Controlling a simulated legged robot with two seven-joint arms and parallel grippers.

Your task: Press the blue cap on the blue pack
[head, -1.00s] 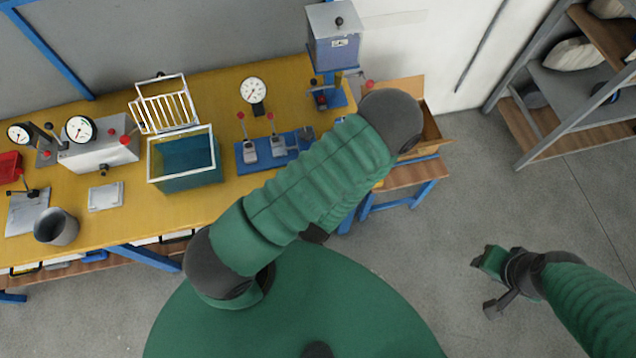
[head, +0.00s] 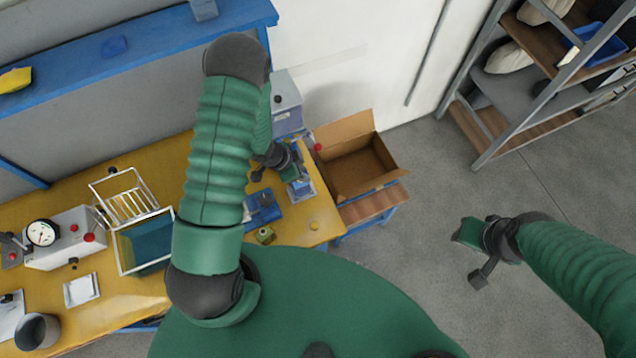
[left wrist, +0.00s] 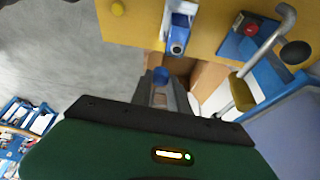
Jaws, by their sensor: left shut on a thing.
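My left gripper (head: 284,163) is over the right end of the yellow bench. In the left wrist view, the fingers (left wrist: 163,88) are shut on a small blue piece, seemingly the blue cap (left wrist: 161,75). The blue pack (left wrist: 179,34) stands upright in a pale holder just beyond the fingertips, apart from the cap. In the head view the pack's holder (head: 301,188) shows just below the left gripper, partly hidden by it. My right gripper (head: 474,256) is open and empty above the floor at the right.
A blue fixture (head: 262,208) and a small yellow-green item (head: 265,235) are on the bench left of the holder. An open cardboard box (head: 355,160) stands to the right. A grey cabinet (head: 286,98) is behind. The wire-lidded tank (head: 145,243) is farther left.

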